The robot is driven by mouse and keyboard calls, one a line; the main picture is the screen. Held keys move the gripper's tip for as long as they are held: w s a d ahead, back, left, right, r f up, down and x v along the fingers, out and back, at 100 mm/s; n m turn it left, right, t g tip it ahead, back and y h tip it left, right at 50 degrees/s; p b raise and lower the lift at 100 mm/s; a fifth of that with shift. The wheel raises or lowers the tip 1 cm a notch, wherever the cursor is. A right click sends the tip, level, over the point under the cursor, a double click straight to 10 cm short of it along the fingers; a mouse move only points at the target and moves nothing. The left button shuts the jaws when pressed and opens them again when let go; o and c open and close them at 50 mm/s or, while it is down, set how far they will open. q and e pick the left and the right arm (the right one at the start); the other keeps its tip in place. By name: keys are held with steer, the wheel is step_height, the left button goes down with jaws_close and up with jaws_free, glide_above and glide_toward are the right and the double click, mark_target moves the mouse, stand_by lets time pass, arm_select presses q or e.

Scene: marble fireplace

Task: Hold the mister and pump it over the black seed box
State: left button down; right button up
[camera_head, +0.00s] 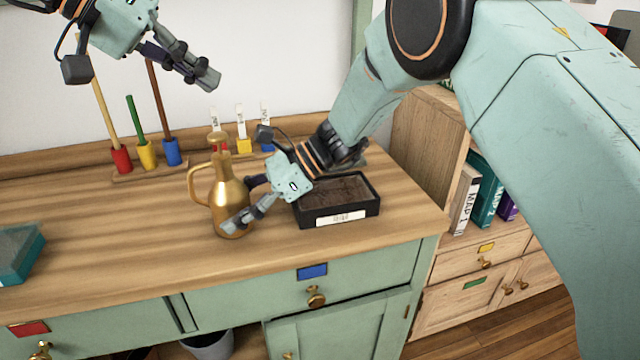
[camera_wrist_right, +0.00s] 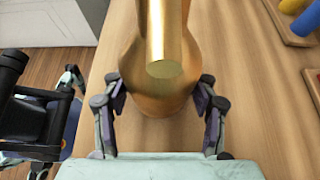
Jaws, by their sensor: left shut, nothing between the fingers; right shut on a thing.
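The mister (camera_head: 229,195) is a golden bottle with a side handle and a narrow neck, upright over the wooden top in the head view. It also fills the middle of the right wrist view (camera_wrist_right: 160,90). My right gripper (camera_head: 240,212) is shut on the mister's body, with one finger on each side. I cannot tell whether its base touches the top. The black seed box (camera_head: 352,210), filled with dark soil and bearing a white label, sits just right of it, partly behind my gripper. My left gripper (camera_head: 210,80) is shut and empty, high above the top.
Coloured pegs with sticks (camera_head: 146,155) and small labelled pots (camera_head: 243,146) stand along the back. A teal box (camera_head: 18,252) lies at the left edge. A bookshelf (camera_head: 430,130) stands at right.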

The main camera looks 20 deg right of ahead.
steer(key=o, duration=0.9)
steer(key=shift+o, duration=0.2)
steer(key=shift+d+r, duration=0.1)
steer(key=v, duration=1.1)
steer(key=shift+d+r, duration=0.15)
steer(key=shift+d, duration=0.25)
steer(key=shift+a, duration=0.1)
steer(key=x, duration=1.2)
